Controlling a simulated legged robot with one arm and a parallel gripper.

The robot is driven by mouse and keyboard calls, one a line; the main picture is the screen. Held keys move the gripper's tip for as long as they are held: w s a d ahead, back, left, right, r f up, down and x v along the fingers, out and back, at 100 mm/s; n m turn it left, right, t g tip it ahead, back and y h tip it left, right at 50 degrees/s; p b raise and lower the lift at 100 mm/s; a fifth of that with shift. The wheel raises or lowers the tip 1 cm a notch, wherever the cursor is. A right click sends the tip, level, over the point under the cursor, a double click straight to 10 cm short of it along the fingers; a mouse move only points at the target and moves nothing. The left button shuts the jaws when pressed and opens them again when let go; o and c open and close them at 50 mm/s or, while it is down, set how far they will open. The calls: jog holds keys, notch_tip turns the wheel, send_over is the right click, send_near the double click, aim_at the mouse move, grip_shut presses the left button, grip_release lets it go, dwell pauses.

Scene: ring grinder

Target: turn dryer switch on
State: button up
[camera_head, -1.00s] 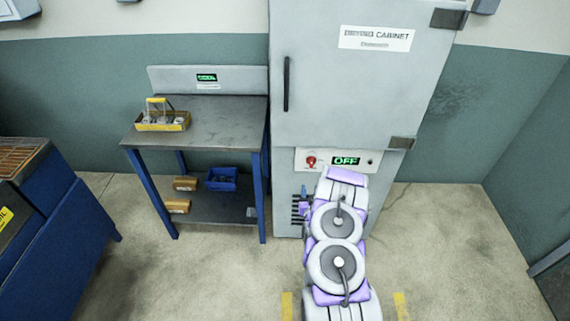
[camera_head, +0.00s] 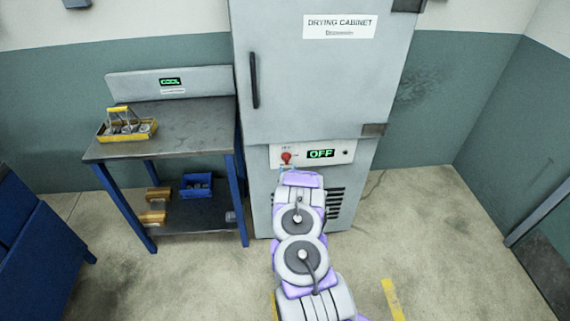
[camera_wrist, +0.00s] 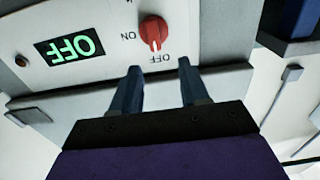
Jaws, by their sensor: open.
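The drying cabinet (camera_head: 310,75) stands ahead with its door shut. Its control panel (camera_head: 338,154) holds a red rotary switch (camera_head: 286,157) and a green display reading OFF (camera_head: 321,154). In the wrist view, which is upside down, the red switch (camera_wrist: 153,32) has its white mark toward the OFF label, with the ON label to its left. The display (camera_wrist: 69,47) reads OFF there too. My gripper (camera_wrist: 158,72) is open, its two dark fingers apart and empty. The switch appears beyond the fingertips, roughly between them in the picture; I see no contact.
A metal table (camera_head: 190,125) with blue legs stands left of the cabinet, carrying a yellow caddy (camera_head: 127,128). A blue bin (camera_head: 197,186) sits on its lower shelf. A blue machine (camera_head: 40,240) is at the far left. The floor right of the cabinet is clear.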

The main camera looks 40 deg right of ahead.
aim_at(287, 158)
jog(key=w+d, duration=0.1)
jog(key=d, duration=0.1)
jog(key=w+d+f+b, duration=0.1)
jog(key=w+d, duration=0.1)
jog(key=shift+w, duration=0.2)
jog(key=shift+w+a+r, duration=0.2)
jog(key=shift+w+r, duration=0.05)
jog(key=shift+w, duration=0.35)
jog(key=shift+w+a+r, duration=0.2)
jog(key=shift+w+r, duration=0.05)
jog(key=shift+w, duration=0.35)
jog(key=shift+d+f, duration=0.25)
jog(key=shift+d, duration=0.8)
jog(key=shift+c, duration=1.2)
jog(key=shift+a+r, duration=0.2)
jog(key=shift+a, duration=0.55)
jog(key=c, duration=0.4)
jog(key=shift+c, duration=0.9)
jog(key=shift+d, duration=0.15)
grip_shut()
